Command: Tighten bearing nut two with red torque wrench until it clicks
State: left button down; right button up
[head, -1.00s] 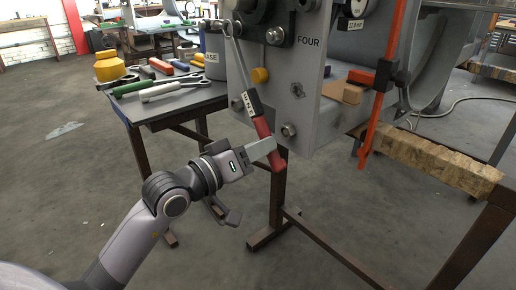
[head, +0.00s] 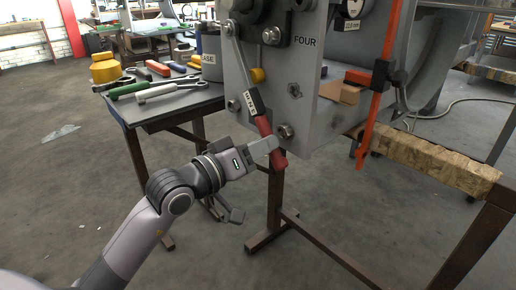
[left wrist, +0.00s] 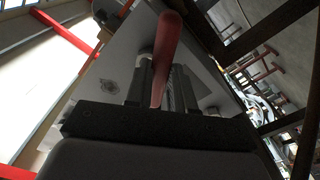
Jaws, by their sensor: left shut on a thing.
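The red torque wrench (head: 264,125) hangs slanted along the front of the grey plate (head: 315,120). Its steel shaft runs up and left to a head at the plate's upper left edge. I cannot tell which nut the head sits on or whether it is fully seated; no number two shows. My left gripper (head: 272,146) is shut on the red handle near its lower end. In the left wrist view the red handle (left wrist: 166,50) stands between the fingers (left wrist: 160,85). My right gripper is out of view.
A bolt (head: 285,131) stands out from the plate close to the handle. A tool table (head: 165,108) with several coloured tools is at the left. An orange upright bar (head: 380,90) and a wooden beam (head: 430,160) are at the right. Open floor lies at the left.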

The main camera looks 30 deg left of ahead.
pick_arm(q)
jog(key=shift+w+r, duration=0.1)
jog(key=c, duration=0.9)
grip_release()
jog(key=shift+d, duration=0.1)
jog(key=c, duration=0.4)
